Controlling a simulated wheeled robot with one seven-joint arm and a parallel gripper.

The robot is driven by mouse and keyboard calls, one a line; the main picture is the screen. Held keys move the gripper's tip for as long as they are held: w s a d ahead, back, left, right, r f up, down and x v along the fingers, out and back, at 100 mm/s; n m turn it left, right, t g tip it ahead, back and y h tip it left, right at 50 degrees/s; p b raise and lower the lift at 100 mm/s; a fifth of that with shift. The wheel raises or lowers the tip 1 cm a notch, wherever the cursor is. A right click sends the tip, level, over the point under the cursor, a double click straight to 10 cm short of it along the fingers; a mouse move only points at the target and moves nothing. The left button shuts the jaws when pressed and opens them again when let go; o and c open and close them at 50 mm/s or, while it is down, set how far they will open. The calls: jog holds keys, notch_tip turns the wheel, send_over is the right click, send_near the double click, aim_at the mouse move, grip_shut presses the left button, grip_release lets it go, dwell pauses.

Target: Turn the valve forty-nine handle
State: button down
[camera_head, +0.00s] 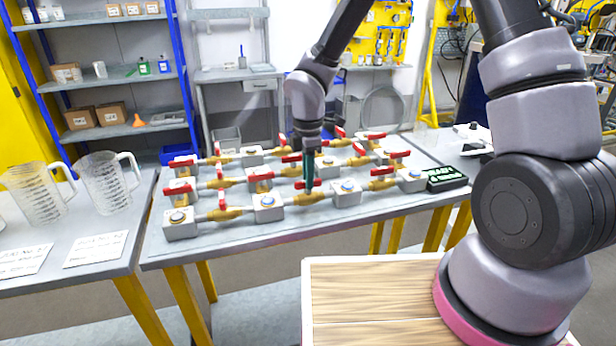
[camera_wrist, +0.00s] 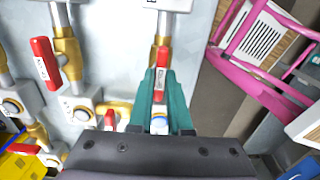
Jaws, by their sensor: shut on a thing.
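Several red-handled valves with brass bodies stand in rows on the grey table. My gripper (camera_head: 308,184) points down over the front row, near its middle. Its teal fingers (camera_wrist: 161,75) are shut on a red valve handle (camera_wrist: 161,57), which sits between them. The brass body of that valve (camera_head: 308,198) shows just below the fingers in the head view. Much of the handle is hidden by the fingers, and its number cannot be read. Another red handle (camera_wrist: 45,63) stands to the left in the wrist view, apart from my gripper.
Other front-row red handles stand left (camera_head: 222,199) and right (camera_head: 382,171) of my gripper. A black box with green lettering (camera_head: 447,178) is at the table's right end. Clear jugs (camera_head: 105,183) stand on the left table. The grey table's front strip (camera_head: 270,236) is bare.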

jog(key=c, duration=0.9)
grip_release()
jog(key=shift+o, duration=0.2)
jog(key=shift+r, duration=0.1)
notch_tip(320, 180, up, 11)
jog(key=shift+f, duration=0.2)
jog(key=shift+d, duration=0.1)
